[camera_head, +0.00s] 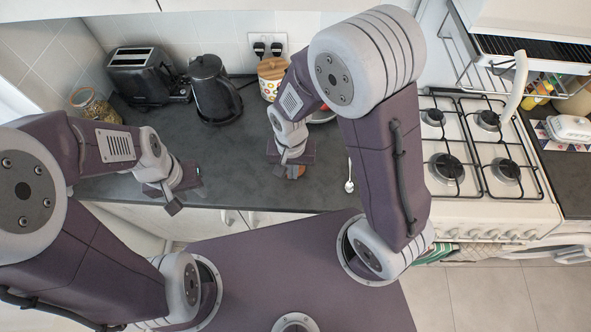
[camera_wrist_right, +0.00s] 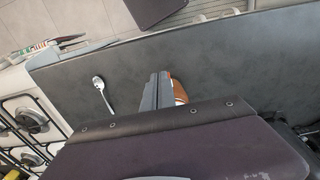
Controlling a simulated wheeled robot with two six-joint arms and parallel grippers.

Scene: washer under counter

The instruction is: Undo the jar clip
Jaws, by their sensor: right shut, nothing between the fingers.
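A glass jar (camera_head: 92,106) with something yellowish-brown inside stands at the back left of the dark counter, partly hidden by my left arm. Its clip is too small to make out. My left gripper (camera_head: 174,198) is over the counter's front edge, to the right of and nearer than the jar and apart from it. Its fingers do not show clearly enough to tell open or shut. My right gripper (camera_head: 288,171) is low over the middle of the counter, far from the jar. In the right wrist view its fingers (camera_wrist_right: 157,91) are shut and empty, with a small orange-brown item (camera_wrist_right: 178,90) just beside them.
A toaster (camera_head: 143,76), a black kettle (camera_head: 213,88) and a patterned canister (camera_head: 271,78) with a wooden lid stand along the back wall. A spoon (camera_head: 349,176) lies right of my right gripper. A gas hob (camera_head: 470,165) is further right. The counter between my grippers is clear.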

